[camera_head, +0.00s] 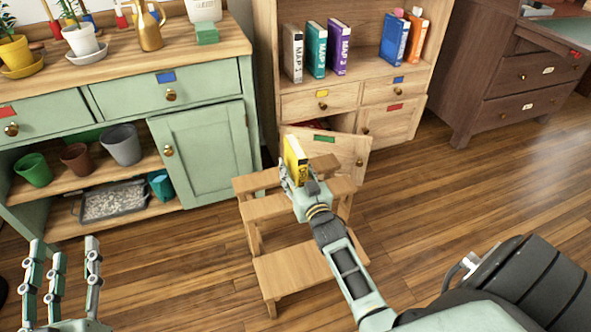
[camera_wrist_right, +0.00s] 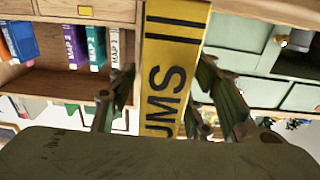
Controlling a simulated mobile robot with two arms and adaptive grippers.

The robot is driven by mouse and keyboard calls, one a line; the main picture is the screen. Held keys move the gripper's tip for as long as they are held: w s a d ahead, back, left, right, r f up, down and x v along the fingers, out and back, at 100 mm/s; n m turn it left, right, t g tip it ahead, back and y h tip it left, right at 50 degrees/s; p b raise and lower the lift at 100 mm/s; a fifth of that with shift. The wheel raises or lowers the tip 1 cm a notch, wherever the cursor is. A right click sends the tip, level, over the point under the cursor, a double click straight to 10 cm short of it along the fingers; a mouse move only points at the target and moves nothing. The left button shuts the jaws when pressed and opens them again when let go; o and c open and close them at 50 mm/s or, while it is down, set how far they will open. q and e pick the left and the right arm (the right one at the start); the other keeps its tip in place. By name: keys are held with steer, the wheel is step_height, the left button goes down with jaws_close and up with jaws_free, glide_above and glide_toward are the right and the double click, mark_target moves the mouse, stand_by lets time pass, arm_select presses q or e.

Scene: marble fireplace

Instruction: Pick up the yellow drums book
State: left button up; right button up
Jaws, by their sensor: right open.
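The yellow drums book (camera_head: 295,158) is upright above or on the top step of the wooden step stool (camera_head: 290,273); I cannot tell if it touches the step. My right gripper (camera_head: 299,186) is at the book, and its palm hides the lower part. In the right wrist view the book's yellow spine (camera_wrist_right: 172,75), with the letters "UMS", lies between the fingers of my right gripper (camera_wrist_right: 165,88). The fingers are spread on both sides of it and open. My left gripper (camera_head: 62,262) is open and empty at the lower left, far from the book.
A shelf unit (camera_head: 265,60) behind the stool holds several books, and its lower cabinet door (camera_head: 338,150) stands open close to the book. A green cabinet (camera_head: 203,153) with pots is at the left. The wooden floor (camera_head: 440,195) is clear at the right.

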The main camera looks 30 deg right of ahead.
jaws_close()
stand_by(0.4)
steer(key=shift+r, duration=0.1)
